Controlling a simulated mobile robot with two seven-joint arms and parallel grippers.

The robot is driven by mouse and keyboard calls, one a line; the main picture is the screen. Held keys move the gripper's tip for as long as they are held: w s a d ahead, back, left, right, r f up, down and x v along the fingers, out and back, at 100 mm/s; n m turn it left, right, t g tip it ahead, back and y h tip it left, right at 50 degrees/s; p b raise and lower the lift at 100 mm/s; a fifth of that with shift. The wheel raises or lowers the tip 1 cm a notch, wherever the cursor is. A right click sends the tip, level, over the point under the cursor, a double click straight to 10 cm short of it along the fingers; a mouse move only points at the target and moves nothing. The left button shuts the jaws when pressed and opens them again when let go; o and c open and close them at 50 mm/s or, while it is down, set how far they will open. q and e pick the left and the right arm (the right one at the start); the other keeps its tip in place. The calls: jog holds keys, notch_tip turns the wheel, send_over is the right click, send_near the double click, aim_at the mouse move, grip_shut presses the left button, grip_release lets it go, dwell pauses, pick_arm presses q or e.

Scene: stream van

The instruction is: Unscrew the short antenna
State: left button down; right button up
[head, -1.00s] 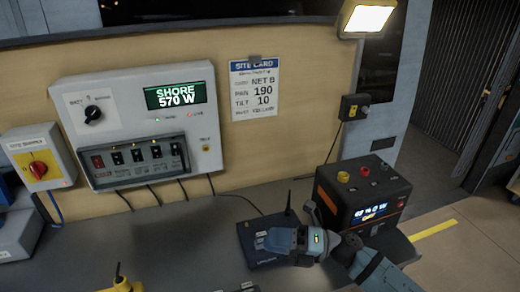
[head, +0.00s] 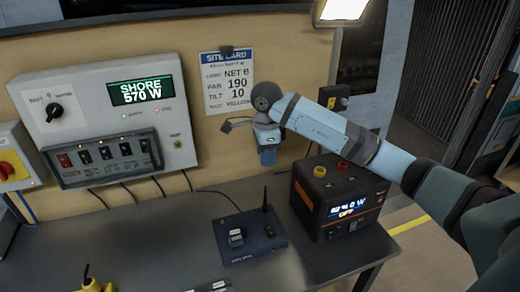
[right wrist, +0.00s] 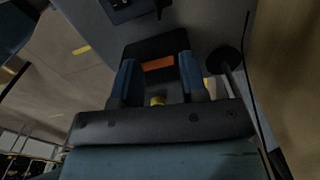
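A thin black antenna (head: 266,199) stands upright at the back right corner of a dark blue box (head: 250,248) on the grey bench. Part of a dark box also shows at the top of the right wrist view (right wrist: 122,12). My right gripper (head: 268,157) hangs above and behind the box, pointing down and apart from the antenna. In the right wrist view its two blue fingers (right wrist: 158,74) are spread with nothing held between them. My left gripper is not in view.
A black power station (head: 312,205) with red and yellow knobs stands right of the box. A yellow object with a black stub (head: 95,284) is at the front left. A wall panel (head: 105,120) and a site card (head: 227,80) are behind. The bench's left middle is clear.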

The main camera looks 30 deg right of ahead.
send_over(265, 206)
jog(key=f, duration=1.2)
jog(key=shift+w+d+f+p, duration=0.15)
jog(key=shift+w+f+p, duration=0.05)
jog(key=shift+p, duration=0.1)
grip_shut()
